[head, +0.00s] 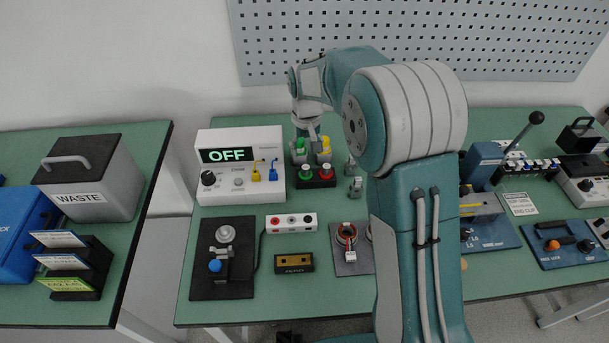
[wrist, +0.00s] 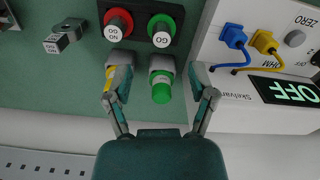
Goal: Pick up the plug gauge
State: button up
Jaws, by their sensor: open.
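Two upright pieces with coloured handles and grey ends stand behind a black block, one green (wrist: 161,87) and one yellow (wrist: 109,75). They also show in the head view, green (head: 300,147) and yellow (head: 323,144). The green one looks like the plug gauge, though no label on it is readable. My gripper (wrist: 160,80) is open, with one finger on each side of the green piece. Its left finger partly covers the yellow piece. I cannot tell whether either finger touches anything. In the head view my gripper (head: 309,130) reaches down at these pieces.
A white meter reading OFF (head: 240,165), with blue and yellow plugs, stands close beside. Small grey blocks (wrist: 64,36) lie on the other side.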

aim_at(305, 167)
notch_tip(305, 167, down, 3)
jog(key=shift+d+r, duration=0.15)
jog(key=f, duration=0.4)
jog(key=shift+a+f, duration=0.3)
jog(key=shift+f, duration=0.05)
grip_shut()
